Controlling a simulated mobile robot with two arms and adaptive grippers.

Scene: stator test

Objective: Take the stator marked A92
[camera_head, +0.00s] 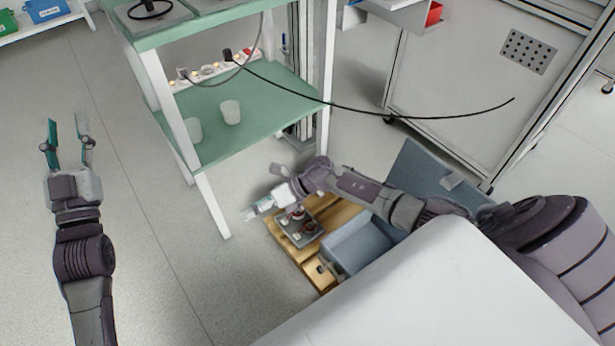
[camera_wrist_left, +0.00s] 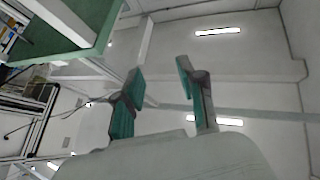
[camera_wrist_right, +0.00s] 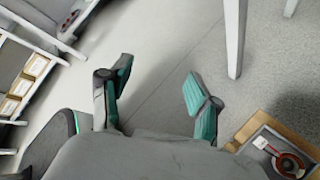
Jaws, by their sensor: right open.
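Stators (camera_head: 298,222) with reddish-brown rings sit in a grey tray (camera_head: 290,240) on a wooden pallet in the head view. One stator (camera_wrist_right: 289,163) with a white label shows at the lower right of the right wrist view; its marking is too small to read. My right gripper (camera_head: 254,213) is beside the tray's left edge, open and empty; its two fingers are apart in the right wrist view (camera_wrist_right: 158,92). My left gripper (camera_head: 66,140) is open and empty over the bare floor at the left, and its fingers also show in the left wrist view (camera_wrist_left: 162,88).
A blue-grey bin (camera_head: 358,246) with a raised lid stands on the wooden pallet (camera_head: 322,276), right of the tray. A green-shelved bench (camera_head: 262,122) with white legs stands behind, a cable hanging across it. The floor at the left is clear.

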